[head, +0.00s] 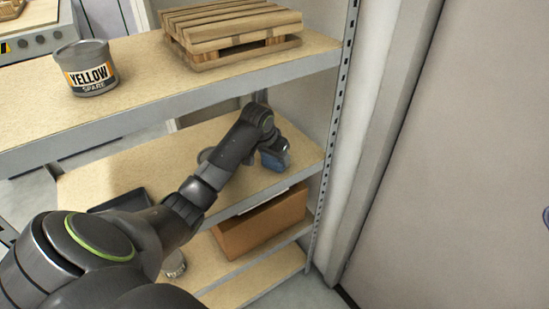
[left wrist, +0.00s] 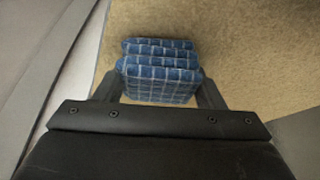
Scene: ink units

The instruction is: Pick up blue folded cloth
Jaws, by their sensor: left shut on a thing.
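The blue folded cloth (left wrist: 160,72) has a white check pattern and several stacked layers. In the left wrist view it sits between the two fingers of my left gripper (left wrist: 160,88), which is shut on it. In the head view the cloth (head: 275,160) shows as a small blue patch at the end of my left arm, over the right part of the middle shelf (head: 120,172). My left gripper (head: 270,150) is partly hidden there by its own wrist. I cannot tell whether the cloth touches the shelf board. My right gripper is not in view.
The upper shelf (head: 150,105) holds a yellow-labelled can (head: 87,70) and wooden pallets (head: 230,30). A cardboard box (head: 262,225) and a metal can (head: 174,264) are below. A dark tray (head: 122,201) lies left on the middle shelf. A perforated post (head: 335,130) bounds the right side.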

